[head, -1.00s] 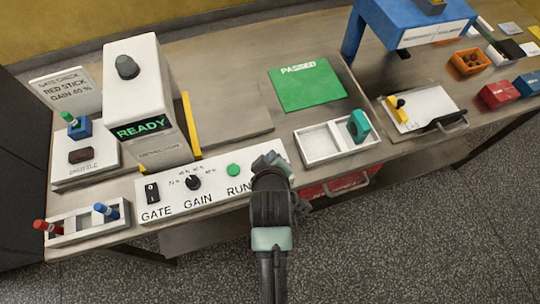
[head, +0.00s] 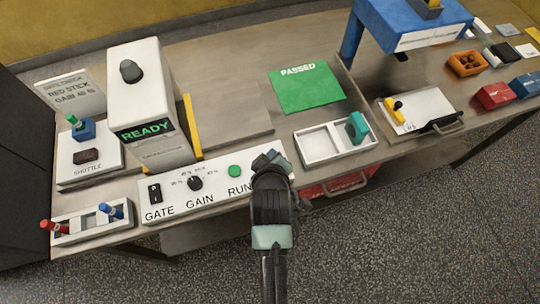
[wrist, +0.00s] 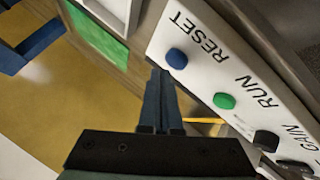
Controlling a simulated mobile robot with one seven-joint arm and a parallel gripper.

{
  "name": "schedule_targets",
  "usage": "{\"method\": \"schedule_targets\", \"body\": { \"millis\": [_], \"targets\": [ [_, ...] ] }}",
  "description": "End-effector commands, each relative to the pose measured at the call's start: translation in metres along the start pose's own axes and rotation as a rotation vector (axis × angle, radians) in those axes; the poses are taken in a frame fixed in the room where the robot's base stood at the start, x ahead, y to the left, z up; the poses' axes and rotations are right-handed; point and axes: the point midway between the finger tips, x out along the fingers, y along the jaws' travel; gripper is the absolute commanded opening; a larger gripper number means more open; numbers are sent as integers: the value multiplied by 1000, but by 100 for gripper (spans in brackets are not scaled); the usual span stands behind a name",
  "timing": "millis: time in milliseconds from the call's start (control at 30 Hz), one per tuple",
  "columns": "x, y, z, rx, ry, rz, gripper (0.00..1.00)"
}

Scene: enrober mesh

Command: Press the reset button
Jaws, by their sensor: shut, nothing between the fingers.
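The blue reset button (wrist: 177,59) sits beside the word RESET on the white control panel (wrist: 205,62) in the wrist view. My gripper (wrist: 160,74) is shut and empty, its fingertips right beside the blue button in that view. I cannot tell whether they touch it. In the head view my gripper (head: 270,160) is over the right end of the control panel (head: 215,191) and hides the reset button there. The green RUN button (head: 235,171) is just left of my gripper; it also shows in the wrist view (wrist: 224,100).
The GAIN knob (head: 195,183) and GATE switch (head: 155,193) are further left on the panel. A white machine (head: 140,75) reading READY stands behind. A white two-part tray (head: 318,147) is close on the right. A green PASSED mat (head: 305,90) lies behind.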

Motion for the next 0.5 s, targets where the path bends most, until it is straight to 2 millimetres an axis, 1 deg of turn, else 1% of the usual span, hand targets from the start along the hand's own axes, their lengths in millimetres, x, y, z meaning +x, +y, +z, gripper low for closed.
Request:
{"method": "schedule_targets", "body": {
  "millis": [167,500],
  "targets": [
    [-3,2,-2,0,1,0,0],
    [-27,20,-20,0,1,1,0]
  ]
}}
